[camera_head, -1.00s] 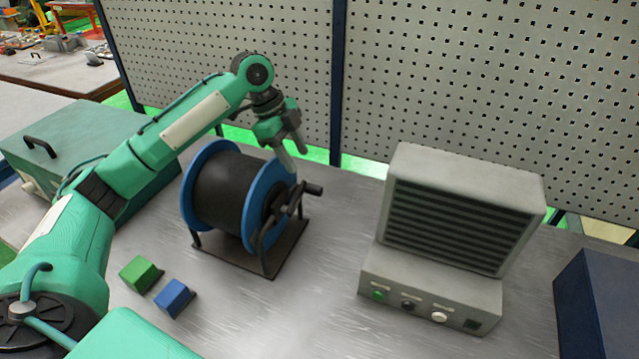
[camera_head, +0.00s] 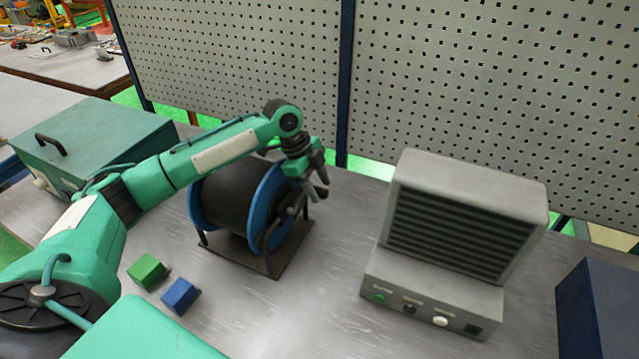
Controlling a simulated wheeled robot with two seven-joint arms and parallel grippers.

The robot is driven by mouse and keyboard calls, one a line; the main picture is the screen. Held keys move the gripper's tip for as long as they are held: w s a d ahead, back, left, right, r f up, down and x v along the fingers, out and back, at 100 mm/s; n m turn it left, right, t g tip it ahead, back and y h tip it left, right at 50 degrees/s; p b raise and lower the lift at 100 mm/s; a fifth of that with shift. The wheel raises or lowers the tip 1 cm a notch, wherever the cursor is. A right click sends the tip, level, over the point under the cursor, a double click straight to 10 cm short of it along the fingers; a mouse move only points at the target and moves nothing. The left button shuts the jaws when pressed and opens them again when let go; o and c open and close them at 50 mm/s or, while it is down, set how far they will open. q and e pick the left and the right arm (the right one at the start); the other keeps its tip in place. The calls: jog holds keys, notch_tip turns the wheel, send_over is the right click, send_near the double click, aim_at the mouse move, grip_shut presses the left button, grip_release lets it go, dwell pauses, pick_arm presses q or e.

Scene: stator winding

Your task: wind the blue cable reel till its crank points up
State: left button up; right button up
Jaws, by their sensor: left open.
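The blue cable reel (camera_head: 267,216) stands on a dark frame on the table left of centre, with black cable wound between its two blue flanges. Its crank is on the right-hand side, partly hidden by my left gripper. The dark crank handle (camera_head: 321,191) sticks out to the right, beside the fingers. My left gripper (camera_head: 304,205) is open and points down in front of the hub and crank. I cannot tell whether a finger touches the crank. My right gripper is not in view.
A grey vented unit (camera_head: 440,235) with buttons stands to the right. A green block (camera_head: 146,270) and a blue block (camera_head: 179,295) lie at front left. A green case (camera_head: 95,145) is behind my arm, a dark blue box (camera_head: 598,305) at far right. A perforated panel closes the back.

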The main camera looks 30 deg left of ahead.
pick_arm(q)
jog(key=shift+w+d+f, duration=0.1)
jog(key=shift+d+f, duration=0.15)
jog(key=shift+f, duration=0.25)
grip_shut()
